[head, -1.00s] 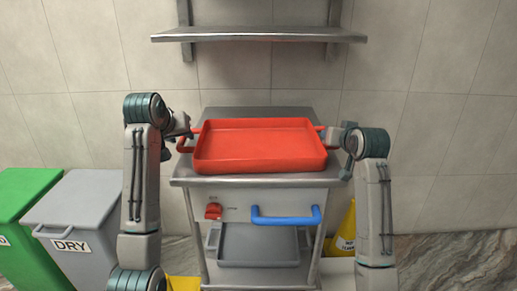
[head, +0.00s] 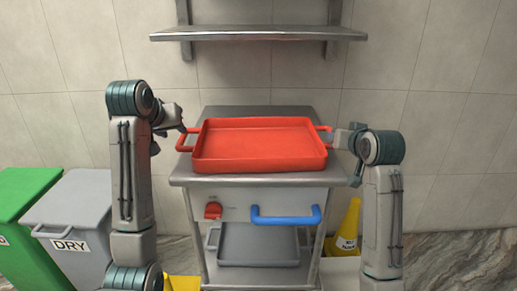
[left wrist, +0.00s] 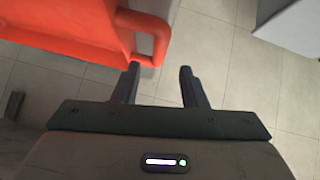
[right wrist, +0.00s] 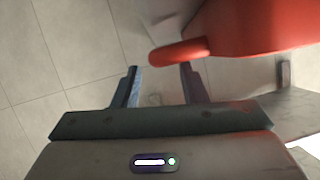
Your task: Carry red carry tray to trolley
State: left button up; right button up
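The red carry tray (head: 260,155) lies flat and empty on the top of a steel cart-like unit (head: 250,181). I see no wheels, so I cannot tell for certain that it is the trolley. My left gripper (head: 181,127) is open beside the tray's left handle; in the left wrist view, that handle (left wrist: 160,42) is just beyond the fingertips (left wrist: 158,72). My right gripper (head: 335,138) is at the right handle (head: 326,129); in the right wrist view, its fingers (right wrist: 158,75) are open and the handle end (right wrist: 175,54) lies just beyond them.
The unit has a blue bar handle (head: 286,217), a red knob (head: 213,211) and a grey tray (head: 258,246) below. A steel shelf (head: 258,35) hangs above. Grey (head: 75,210) and green (head: 27,193) bins stand left. A yellow sign (head: 348,232) stands right.

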jog(key=shift+r+v, duration=0.2)
jog(key=shift+v, duration=1.5)
pick_arm(q)
jog(key=o, duration=0.8)
pick_arm(e)
jog(key=shift+w, duration=0.1)
pick_arm(q)
jog(key=shift+s+r+p, duration=0.2)
jog(key=shift+r+p, duration=0.35)
jog(key=shift+p, duration=0.15)
jog(key=shift+w+r+p+v, duration=0.1)
jog(key=shift+p+v, duration=1.1)
jog(key=shift+v, duration=0.05)
jog(key=shift+w+r+p+v, duration=0.15)
jog(key=shift+p+v, duration=1.05)
jog(key=shift+p, duration=0.05)
jog(key=shift+w+r+p+v, duration=0.1)
jog(key=shift+p+v, duration=1.1)
jog(key=shift+v, duration=0.05)
pick_arm(e)
notch_tip(320, 180, up, 9)
jog(key=shift+f, duration=0.2)
jog(key=shift+o, duration=0.4)
